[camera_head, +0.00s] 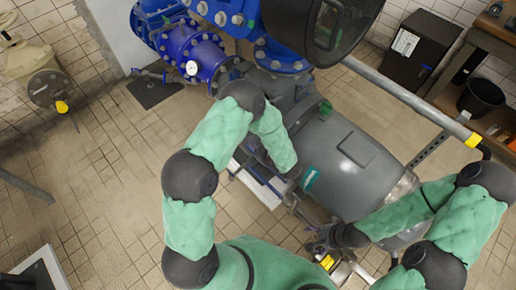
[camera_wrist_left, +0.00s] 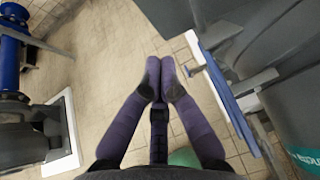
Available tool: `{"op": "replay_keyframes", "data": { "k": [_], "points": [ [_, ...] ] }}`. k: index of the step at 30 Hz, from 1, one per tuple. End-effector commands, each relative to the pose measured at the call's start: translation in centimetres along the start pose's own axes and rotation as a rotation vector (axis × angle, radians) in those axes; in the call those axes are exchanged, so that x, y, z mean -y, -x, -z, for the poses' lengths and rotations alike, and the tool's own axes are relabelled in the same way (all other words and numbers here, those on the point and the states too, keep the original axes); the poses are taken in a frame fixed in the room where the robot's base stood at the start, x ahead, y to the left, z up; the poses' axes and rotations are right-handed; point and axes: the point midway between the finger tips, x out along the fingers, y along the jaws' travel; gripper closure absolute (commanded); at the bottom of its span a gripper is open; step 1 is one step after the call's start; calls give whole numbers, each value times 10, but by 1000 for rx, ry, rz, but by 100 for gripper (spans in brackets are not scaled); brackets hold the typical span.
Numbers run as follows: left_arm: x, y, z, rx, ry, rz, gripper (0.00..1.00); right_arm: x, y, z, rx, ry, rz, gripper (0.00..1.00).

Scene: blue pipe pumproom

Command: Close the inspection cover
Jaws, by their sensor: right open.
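A large dark round cover (camera_head: 330,30) with a handle stands raised at the top of the head view, above the blue pipework; I take it for the inspection cover. Its hinge and lower edge are hard to make out. My left gripper (camera_wrist_left: 160,78) is shut with its purple fingertips together and nothing seen between them. It is beside a blue-edged rail, well below the dark cover in the head view. My right gripper (camera_head: 320,242) is open near the lower end of the grey motor, away from the cover. Its fingertips are small and partly hidden.
The grey motor (camera_head: 345,160) lies between my arms. Blue pipes (camera_head: 195,50) with a gauge stand at the upper left. A grey rail (camera_head: 405,95) with a yellow end crosses the right side. A workbench (camera_head: 490,45) stands at the far right.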

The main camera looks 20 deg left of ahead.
Motion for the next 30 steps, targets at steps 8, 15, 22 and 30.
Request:
{"op": "replay_keyframes", "data": {
  "k": [8,15,22,30],
  "points": [
    [-1,-51,-3,0,4,-3,100,-5,-14,1,0,0,0,21],
    [0,-72,-16,-2,1,-1,100,-7,-19,1,0,0,0,21],
    [0,-77,-20,-1,0,0,100,-7,-19,1,0,0,0,21],
    [0,-76,-20,-1,0,1,100,-7,-19,1,0,0,0,21]
  ]
}}
